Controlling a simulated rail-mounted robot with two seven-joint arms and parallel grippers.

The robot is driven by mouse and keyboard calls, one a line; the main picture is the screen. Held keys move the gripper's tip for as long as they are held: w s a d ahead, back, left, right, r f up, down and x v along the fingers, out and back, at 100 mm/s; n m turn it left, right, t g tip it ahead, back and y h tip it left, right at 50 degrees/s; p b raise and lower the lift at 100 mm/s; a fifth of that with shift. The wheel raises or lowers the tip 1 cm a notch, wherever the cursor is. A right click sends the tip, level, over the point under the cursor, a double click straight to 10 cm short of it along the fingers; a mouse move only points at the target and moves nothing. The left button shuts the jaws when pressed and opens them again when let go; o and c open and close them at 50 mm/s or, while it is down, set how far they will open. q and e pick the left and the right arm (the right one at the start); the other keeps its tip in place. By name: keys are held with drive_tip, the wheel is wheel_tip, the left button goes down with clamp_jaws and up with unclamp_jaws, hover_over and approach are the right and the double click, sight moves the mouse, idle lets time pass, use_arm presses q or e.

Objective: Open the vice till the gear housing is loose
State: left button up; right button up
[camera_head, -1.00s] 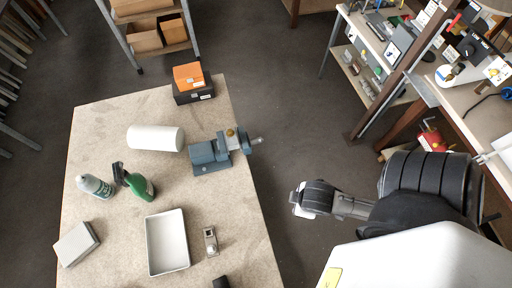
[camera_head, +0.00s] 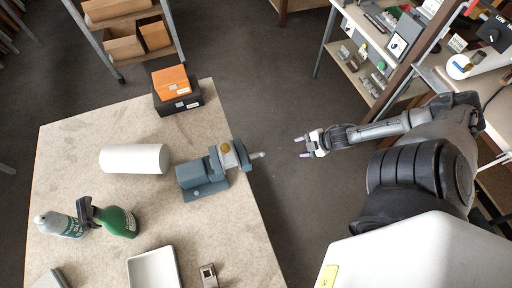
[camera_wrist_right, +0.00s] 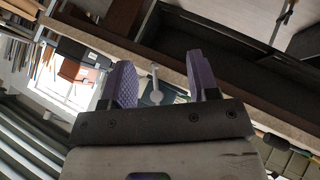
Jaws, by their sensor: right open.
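The blue-grey vice (camera_head: 203,174) stands at the table's right edge. A small brass-coloured piece, seemingly the gear housing (camera_head: 226,147), shows at its jaws; I cannot tell how tightly it sits. The vice's metal handle (camera_head: 258,155) juts out to the right past the table edge. My right gripper (camera_head: 301,147) is open and empty, over the floor to the right of the handle, pointing at it with a gap between. In the right wrist view the handle (camera_wrist_right: 155,88) shows between the two purple-grey fingers, further off. My left gripper is not in view.
A white cylinder (camera_head: 134,159) lies left of the vice. Orange (camera_head: 171,81) and black (camera_head: 178,101) boxes are stacked behind it. Green (camera_head: 116,222) and grey (camera_head: 58,224) bottles and a white tray (camera_head: 153,270) are nearer. The floor right of the table is clear.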

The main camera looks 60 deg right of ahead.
sight(259, 153)
drive_tip(key=w+a+r+n+t+y, duration=0.2)
drive_tip(key=a+r+n+t+y, duration=0.1)
drive_tip(key=a+r+t+y, duration=0.25)
use_arm(q)
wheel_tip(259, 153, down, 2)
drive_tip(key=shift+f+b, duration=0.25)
drive_tip(key=shift+b, duration=0.95)
use_arm(e)
drive_tip(key=shift+g+y, duration=0.25)
drive_tip(key=shift+g, duration=0.5)
drive_tip(key=x, duration=0.7)
drive_tip(key=r+x, duration=0.1)
drive_tip(key=x, duration=0.3)
drive_tip(key=shift+w+f, duration=0.1)
drive_tip(key=shift+w, duration=0.25)
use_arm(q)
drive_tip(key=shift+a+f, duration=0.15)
use_arm(e)
drive_tip(key=shift+x, duration=1)
drive_tip(key=shift+c, duration=0.5)
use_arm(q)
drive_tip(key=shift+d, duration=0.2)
use_arm(e)
clamp_jaws()
